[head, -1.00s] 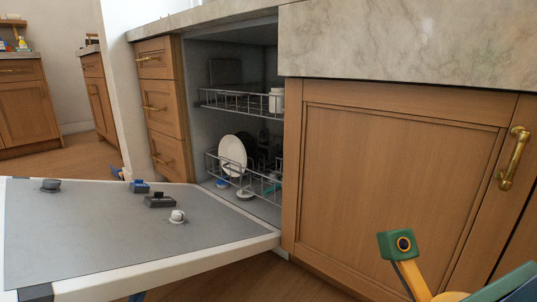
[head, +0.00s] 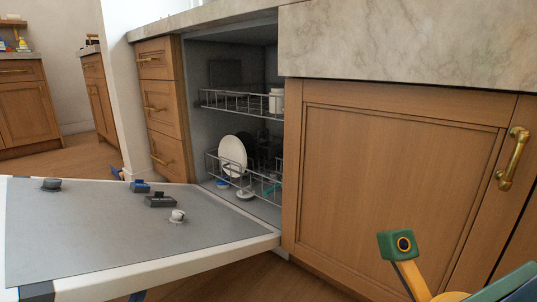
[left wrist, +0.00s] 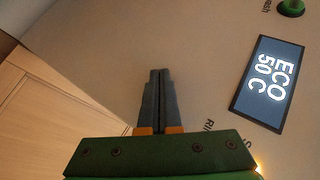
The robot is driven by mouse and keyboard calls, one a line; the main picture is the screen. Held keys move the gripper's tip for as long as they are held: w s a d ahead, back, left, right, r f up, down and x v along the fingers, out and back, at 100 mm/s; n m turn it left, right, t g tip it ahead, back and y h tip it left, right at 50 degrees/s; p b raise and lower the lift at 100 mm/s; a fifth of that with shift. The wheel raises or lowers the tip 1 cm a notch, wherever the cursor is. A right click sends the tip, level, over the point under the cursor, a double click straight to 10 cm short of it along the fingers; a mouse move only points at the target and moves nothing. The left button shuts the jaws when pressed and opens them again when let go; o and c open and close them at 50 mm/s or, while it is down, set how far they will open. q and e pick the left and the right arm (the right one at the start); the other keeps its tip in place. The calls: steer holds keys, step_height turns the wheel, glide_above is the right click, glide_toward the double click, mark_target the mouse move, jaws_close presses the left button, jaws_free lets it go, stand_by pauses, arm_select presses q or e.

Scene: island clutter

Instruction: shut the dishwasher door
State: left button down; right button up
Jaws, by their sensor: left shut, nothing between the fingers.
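The dishwasher door (head: 110,240) is folded down, lying nearly flat, with its grey inner face up. The open cavity (head: 232,60) shows behind it. In the left wrist view, my left gripper (left wrist: 160,72) is shut and empty, pointing at the door's outer panel (left wrist: 205,75). A lit display (left wrist: 268,83) reading ECO 50 C is to the right of the fingers. I cannot tell whether the fingertips touch the panel. In the head view the left gripper is hidden. Part of my right arm shows at lower right, without its gripper.
An upper rack (head: 235,103) and a lower rack (head: 262,186) with a white plate (head: 233,155) sit inside the cavity. Drawers (head: 160,108) stand left of it. A cabinet door (head: 395,180) with a brass handle (head: 514,158) is to the right. A marble counter (head: 410,40) runs above.

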mark_target(150, 252)
arm_select(q)
steer(key=shift+w+d+r, duration=0.15)
steer(key=shift+w+r, duration=0.35)
steer(key=shift+w, duration=0.2)
stand_by(0.6)
steer(key=shift+r, duration=0.15)
steer(key=shift+w+d+r+p, duration=0.2)
steer(key=shift+w+r+p, duration=0.05)
steer(key=shift+r+p, duration=0.5)
steer(key=shift+w+d+r+p, duration=0.25)
steer(key=shift+r+p, duration=0.45)
steer(key=shift+w+d+r+p, duration=0.2)
steer(key=shift+w+r+p, duration=0.05)
steer(key=shift+r+p, duration=0.5)
steer(key=shift+w+d+r+p, duration=0.15)
steer(key=shift+r+p, duration=0.15)
steer(key=shift+r, duration=0.15)
steer(key=shift+w+d+r+p, duration=0.2)
steer(key=shift+w+r+p, duration=0.05)
steer(key=shift+r+p, duration=0.25)
steer(key=shift+w+d+r+p, duration=0.25)
steer(key=shift+r+p, duration=0.1)
steer(key=shift+r, duration=0.3)
steer(key=shift+w+d+r+p, duration=0.15)
steer(key=shift+w+r+p, duration=0.1)
steer(key=shift+r+p, duration=0.25)
steer(key=shift+r, duration=0.15)
steer(key=shift+d, duration=0.1)
